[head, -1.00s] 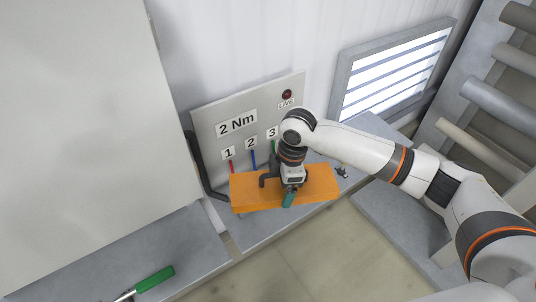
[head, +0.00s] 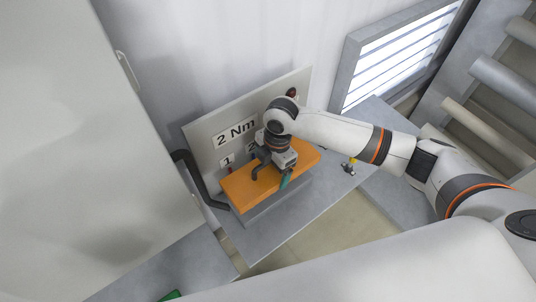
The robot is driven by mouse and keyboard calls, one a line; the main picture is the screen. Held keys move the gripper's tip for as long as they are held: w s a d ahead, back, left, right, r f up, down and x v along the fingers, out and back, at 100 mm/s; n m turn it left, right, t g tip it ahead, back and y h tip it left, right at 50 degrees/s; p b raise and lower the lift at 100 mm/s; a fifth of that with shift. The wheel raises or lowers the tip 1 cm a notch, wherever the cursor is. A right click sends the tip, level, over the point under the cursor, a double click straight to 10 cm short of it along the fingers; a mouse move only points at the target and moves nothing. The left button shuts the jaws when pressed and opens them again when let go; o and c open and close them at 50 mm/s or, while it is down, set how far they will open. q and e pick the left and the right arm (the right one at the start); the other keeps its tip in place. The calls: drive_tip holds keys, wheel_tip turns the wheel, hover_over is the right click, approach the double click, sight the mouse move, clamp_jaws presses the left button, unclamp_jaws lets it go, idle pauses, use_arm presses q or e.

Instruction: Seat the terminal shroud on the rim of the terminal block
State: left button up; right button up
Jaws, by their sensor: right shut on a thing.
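The orange terminal shroud (head: 240,190) is a long box-like cover in front of the grey label panel. My right gripper (head: 272,172) is over its middle, shut on it from above. Just below the shroud's front edge a grey block (head: 276,206) shows, which looks like the terminal block. Its rim is hidden under the shroud, so I cannot tell whether the shroud touches it or sits level. My left gripper is not in view.
The grey panel (head: 204,139) behind carries "2 Nm" and number labels, partly covered by my right arm. A black cable (head: 200,187) curves at the left. Small fittings (head: 349,167) lie right on the grey bench (head: 300,222). A large pale cabinet face (head: 60,150) fills the left.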

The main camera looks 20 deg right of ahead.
sight(272, 177)
drive_tip(key=shift+s+r, duration=0.2)
drive_tip(key=shift+s, duration=0.3)
drive_tip(key=shift+w+p, duration=0.1)
drive_tip(key=shift+p, duration=0.3)
wheel_tip(272, 177, down, 2)
drive_tip(key=shift+f+b, duration=0.1)
drive_tip(key=shift+b, duration=0.55)
drive_tip(key=shift+f+b, duration=0.4)
drive_tip(key=shift+f, duration=0.9)
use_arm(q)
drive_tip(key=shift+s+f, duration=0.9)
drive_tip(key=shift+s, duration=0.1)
use_arm(e)
drive_tip(key=shift+f, duration=0.15)
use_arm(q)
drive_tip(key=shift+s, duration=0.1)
